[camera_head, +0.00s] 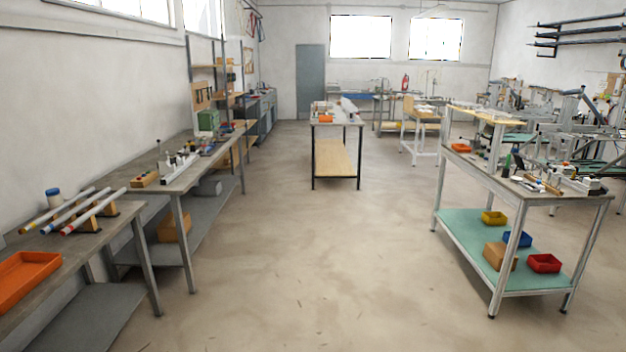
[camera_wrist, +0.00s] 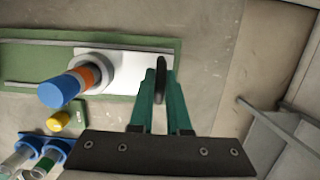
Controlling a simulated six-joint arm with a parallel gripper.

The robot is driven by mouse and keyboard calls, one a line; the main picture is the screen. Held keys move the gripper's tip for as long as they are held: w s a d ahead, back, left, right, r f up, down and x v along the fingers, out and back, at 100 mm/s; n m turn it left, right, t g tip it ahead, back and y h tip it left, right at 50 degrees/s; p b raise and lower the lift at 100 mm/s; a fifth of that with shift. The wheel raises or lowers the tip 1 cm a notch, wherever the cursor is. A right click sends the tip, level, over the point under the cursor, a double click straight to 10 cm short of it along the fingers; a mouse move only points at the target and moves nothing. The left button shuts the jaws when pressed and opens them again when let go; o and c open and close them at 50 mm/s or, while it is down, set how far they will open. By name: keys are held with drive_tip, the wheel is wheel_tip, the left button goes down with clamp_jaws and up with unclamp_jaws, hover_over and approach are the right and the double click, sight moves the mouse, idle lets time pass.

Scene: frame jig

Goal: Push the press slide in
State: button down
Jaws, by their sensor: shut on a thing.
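In the wrist view, the press slide (camera_wrist: 123,63) is a white plate lying between grey rails on a green base (camera_wrist: 30,58). A cylinder with a blue cap (camera_wrist: 57,91) and an orange band stands on or over the plate. A dark upright handle (camera_wrist: 161,76) is at the plate's right end. My gripper (camera_wrist: 161,90) has green fingers on both sides of this handle and is shut on it. The fingers hide part of the handle and the plate's end. I cannot make out the slide or my gripper in the head view.
A grey metal frame (camera_wrist: 285,125) is at the right. The head view shows workbenches along the left (camera_head: 190,175) and right (camera_head: 580,197), with open floor between.

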drive_tip(key=shift+d, duration=5.4)
drive_tip(key=c, duration=0.9)
unclamp_jaws()
drive_tip(key=shift+r, duration=3.5)
